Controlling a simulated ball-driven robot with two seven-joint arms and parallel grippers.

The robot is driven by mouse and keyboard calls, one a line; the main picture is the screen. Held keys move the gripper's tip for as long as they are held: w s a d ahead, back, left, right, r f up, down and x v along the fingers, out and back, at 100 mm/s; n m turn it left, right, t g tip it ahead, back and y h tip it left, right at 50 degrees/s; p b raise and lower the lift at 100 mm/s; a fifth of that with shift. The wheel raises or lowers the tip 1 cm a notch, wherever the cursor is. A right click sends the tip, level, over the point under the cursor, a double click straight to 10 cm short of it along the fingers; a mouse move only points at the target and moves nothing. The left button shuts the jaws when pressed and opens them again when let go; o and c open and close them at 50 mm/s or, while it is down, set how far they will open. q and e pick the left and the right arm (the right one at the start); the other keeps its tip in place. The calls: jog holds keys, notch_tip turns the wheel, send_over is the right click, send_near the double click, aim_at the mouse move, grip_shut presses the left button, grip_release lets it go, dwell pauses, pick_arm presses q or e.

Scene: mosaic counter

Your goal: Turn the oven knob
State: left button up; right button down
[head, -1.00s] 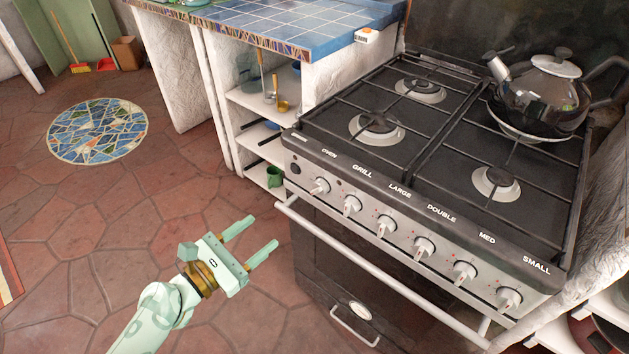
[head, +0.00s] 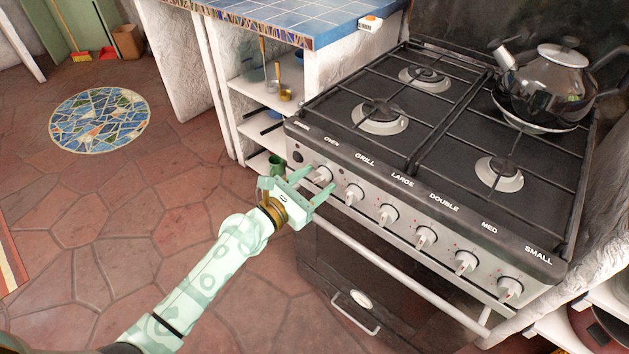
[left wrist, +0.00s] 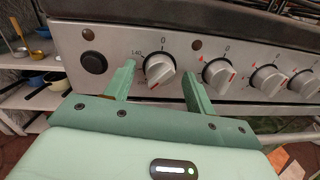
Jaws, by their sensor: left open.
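The oven knob (head: 321,175) is the leftmost of the row on the stove's front panel, below the word OVEN. In the left wrist view the oven knob (left wrist: 159,69) is round and silver-grey, with 0 above it and 140 at its upper left. My left gripper (head: 321,178) is open, with its fingers pointing at the panel. In the left wrist view the left gripper (left wrist: 160,80) has one finger on each side of the oven knob. I cannot tell whether either finger touches it. My right gripper is not in view.
The grill knob (left wrist: 218,73) sits just right of the right finger. A black button (left wrist: 94,62) is left of the oven knob. The oven handle bar (head: 400,266) runs below the panel. A kettle (head: 545,95) stands on the hob. Open floor lies to the left.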

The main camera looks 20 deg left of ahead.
pick_arm(q)
jog(key=shift+w, duration=0.1)
jog(key=c, duration=0.8)
jog(key=shift+c, duration=0.9)
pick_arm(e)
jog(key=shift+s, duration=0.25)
